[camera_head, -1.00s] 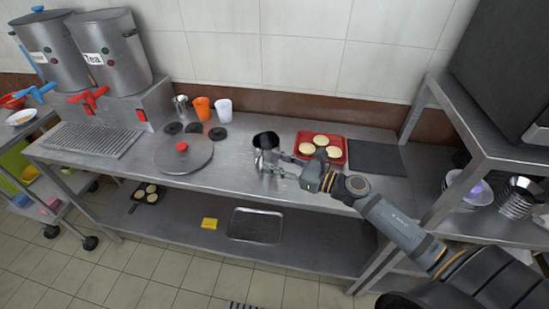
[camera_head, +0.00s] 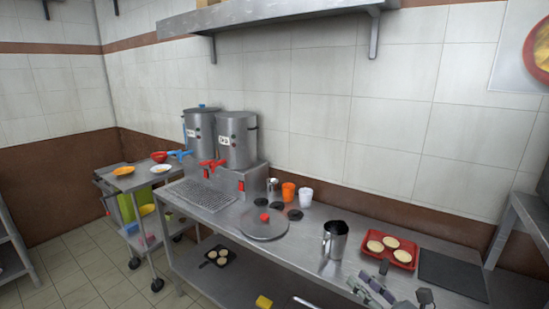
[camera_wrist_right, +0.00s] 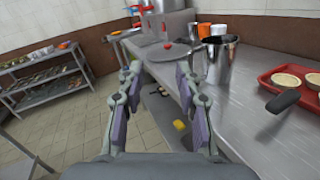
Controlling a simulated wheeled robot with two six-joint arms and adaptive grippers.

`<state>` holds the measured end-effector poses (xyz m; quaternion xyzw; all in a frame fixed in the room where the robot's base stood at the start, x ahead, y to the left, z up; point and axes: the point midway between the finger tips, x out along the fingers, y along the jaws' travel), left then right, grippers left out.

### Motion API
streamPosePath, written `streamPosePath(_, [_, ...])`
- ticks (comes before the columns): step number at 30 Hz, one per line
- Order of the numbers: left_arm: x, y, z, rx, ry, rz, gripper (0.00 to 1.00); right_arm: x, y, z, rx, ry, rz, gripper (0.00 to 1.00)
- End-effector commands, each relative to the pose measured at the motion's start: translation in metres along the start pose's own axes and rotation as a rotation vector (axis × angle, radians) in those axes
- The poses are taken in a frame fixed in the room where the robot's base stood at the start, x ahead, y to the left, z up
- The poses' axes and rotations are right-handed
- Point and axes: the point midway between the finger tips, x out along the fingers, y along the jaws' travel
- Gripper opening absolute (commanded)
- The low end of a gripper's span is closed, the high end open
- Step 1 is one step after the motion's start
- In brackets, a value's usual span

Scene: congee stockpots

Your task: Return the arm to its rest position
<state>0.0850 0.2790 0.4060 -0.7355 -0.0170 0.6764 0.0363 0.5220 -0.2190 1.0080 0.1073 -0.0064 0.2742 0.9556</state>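My right gripper (camera_head: 372,288) is at the bottom edge of the head view, in front of the counter, below and right of the metal pitcher (camera_head: 335,241). In the right wrist view its two fingers (camera_wrist_right: 158,85) are spread apart with nothing between them. The pitcher (camera_wrist_right: 221,62) stands upright on the counter, beyond and to the right of the fingers, apart from them. Most of my right arm is out of the head view. My left gripper is not in view.
A red tray (camera_head: 364,248) with several pale round pieces lies right of the pitcher. A lid (camera_head: 264,229), orange cup (camera_head: 288,192) and white cup (camera_head: 306,197) are on the counter (camera_head: 215,222). Two stockpots (camera_head: 237,140) stand at the back left. Shelving (camera_head: 515,228) stands at the right.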

Motion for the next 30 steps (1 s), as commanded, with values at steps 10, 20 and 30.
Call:
streamPosePath(10, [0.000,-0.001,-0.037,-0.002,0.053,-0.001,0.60,-0.022,-0.044,0.009,0.691,-0.232,-0.380,0.35])
streamPosePath(20, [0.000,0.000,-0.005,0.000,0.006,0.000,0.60,-0.114,-0.056,-0.083,1.776,-0.597,-1.028,0.35])
streamPosePath(30, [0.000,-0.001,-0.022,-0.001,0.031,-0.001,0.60,-0.190,0.036,-0.163,2.365,-0.862,-1.675,0.35])
